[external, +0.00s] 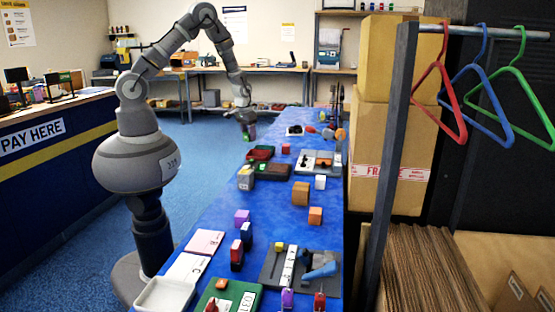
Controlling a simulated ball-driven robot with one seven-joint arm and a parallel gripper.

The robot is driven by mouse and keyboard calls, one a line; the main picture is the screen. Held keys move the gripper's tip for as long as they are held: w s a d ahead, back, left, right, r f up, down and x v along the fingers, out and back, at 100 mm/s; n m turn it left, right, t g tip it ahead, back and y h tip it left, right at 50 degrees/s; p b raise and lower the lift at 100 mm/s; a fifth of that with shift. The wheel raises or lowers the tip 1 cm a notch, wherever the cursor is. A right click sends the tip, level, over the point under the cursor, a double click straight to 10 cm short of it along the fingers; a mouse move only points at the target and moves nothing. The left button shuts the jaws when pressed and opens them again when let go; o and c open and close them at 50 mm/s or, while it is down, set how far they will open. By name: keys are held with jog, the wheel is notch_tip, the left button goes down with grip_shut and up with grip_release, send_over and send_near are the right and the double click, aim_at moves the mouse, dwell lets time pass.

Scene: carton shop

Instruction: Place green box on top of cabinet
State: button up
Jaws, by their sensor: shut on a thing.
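My gripper (247,125) hangs over the far left edge of the long blue table, fingers pointing down. It is shut on a small green box (251,133), which is partly hidden by the fingers. Something purple shows at the box's upper part. I cannot tell for sure which thing is the cabinet. A small grey block-like unit (245,180) with a pale label and a yellow piece on top stands on the table, nearer the camera than the gripper.
The blue table (270,213) carries many small items. Brown box (300,193), orange cube (315,215) and white cube (320,182) stand mid-table. Large cartons (395,150) and a hanger rack (390,130) border the right side.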

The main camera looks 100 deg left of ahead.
jog(key=s+a+n, duration=0.2)
jog(key=s+a, duration=0.2)
jog(key=a, duration=0.3)
notch_tip(320, 180, down, 4)
jog(key=f, duration=0.1)
jog(key=w+a+b, duration=0.1)
jog(key=w+a, duration=0.2)
jog(key=w+a+b, duration=0.2)
jog(key=w+a, duration=0.1)
jog(key=a, duration=0.1)
jog(key=w+a+f+b, duration=0.1)
jog(key=w+a, duration=0.2)
jog(key=a, duration=0.1)
jog(key=shift+w+f+b, duration=0.1)
jog(key=shift+w+b, duration=0.15)
jog(key=shift+b, duration=0.1)
jog(key=shift+w+a, duration=0.5)
jog(key=shift+a, duration=0.05)
notch_tip(320, 180, down, 4)
jog(key=shift+r+b, duration=0.2)
jog(key=shift+b, duration=1.05)
jog(key=shift+r, duration=0.15)
jog(key=o, duration=0.6)
jog(key=shift+f, duration=0.2)
jog(key=o, duration=0.4)
jog(key=shift+o, duration=0.2)
